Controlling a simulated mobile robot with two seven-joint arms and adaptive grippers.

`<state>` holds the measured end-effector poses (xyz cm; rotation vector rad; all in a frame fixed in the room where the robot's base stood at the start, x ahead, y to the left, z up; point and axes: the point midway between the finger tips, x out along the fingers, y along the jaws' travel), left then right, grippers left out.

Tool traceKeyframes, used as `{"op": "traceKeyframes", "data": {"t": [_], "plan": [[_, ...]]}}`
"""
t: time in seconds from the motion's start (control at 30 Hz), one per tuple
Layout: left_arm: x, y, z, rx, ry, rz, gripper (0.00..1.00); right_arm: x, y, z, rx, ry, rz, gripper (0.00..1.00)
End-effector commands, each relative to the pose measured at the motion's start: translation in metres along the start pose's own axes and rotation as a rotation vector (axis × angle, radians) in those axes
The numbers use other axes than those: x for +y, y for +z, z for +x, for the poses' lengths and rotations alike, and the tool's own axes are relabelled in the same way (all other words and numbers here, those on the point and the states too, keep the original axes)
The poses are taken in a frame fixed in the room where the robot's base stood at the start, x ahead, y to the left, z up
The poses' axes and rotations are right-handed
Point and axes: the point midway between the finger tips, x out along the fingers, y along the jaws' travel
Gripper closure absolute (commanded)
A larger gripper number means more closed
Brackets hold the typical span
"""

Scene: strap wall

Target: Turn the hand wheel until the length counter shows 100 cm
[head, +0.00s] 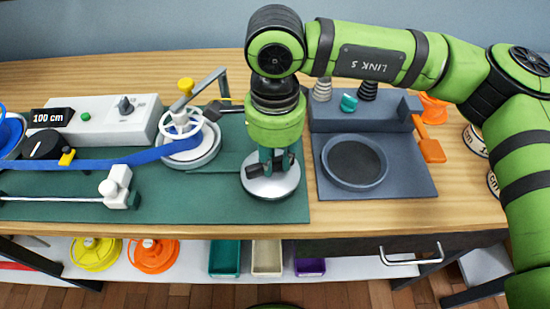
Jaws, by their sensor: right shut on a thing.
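The length counter (52,117) at the left shows "100 cm" in white on black. A white spoked hand wheel (182,122) sits over a pale reel (207,154), with a yellow knob (186,85) near it. A blue strap (110,161) runs left from the reel. My right gripper (270,164) points down, to the right of the wheel and apart from it. It is shut on a silver round piece (270,187) at the right of the green mat; its fingers hide the piece's top. My left gripper is out of view.
A grey tray (324,185) with a round recess stands right of the mat (225,200). An orange-handled tool (430,149) lies beside it. A lever arm (205,84) rises behind the wheel. A white clamp (118,188) stands at the left. The front strip of table is clear.

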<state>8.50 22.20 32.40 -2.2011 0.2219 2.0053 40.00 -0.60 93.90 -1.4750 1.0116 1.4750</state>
Motion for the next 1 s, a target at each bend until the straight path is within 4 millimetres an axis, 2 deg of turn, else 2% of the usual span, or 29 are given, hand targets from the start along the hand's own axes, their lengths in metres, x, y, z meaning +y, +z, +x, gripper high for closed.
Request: {"op": "traceKeyframes", "data": {"t": [0.17,0.2,0.23,0.53,0.67,0.77,1.0], "plan": [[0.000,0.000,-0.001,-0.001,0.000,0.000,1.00,0.000,0.000,-0.001,0.001,0.000,-0.001,1.00],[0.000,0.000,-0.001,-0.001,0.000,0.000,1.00,0.000,0.000,-0.001,0.001,0.000,-0.001,0.59],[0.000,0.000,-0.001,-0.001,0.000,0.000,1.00,0.000,0.000,-0.001,0.001,0.000,-0.001,0.51],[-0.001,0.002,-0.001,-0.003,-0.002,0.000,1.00,0.000,0.000,-0.001,0.000,0.000,-0.002,0.51],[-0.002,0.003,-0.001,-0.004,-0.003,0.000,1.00,-0.001,0.000,-0.007,0.000,-0.001,-0.002,0.51],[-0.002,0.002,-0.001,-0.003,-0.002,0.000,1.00,-0.001,0.000,-0.022,0.000,-0.004,-0.002,0.51],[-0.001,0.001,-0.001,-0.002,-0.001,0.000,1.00,-0.001,0.000,-0.074,0.000,-0.004,-0.002,0.51]]}}
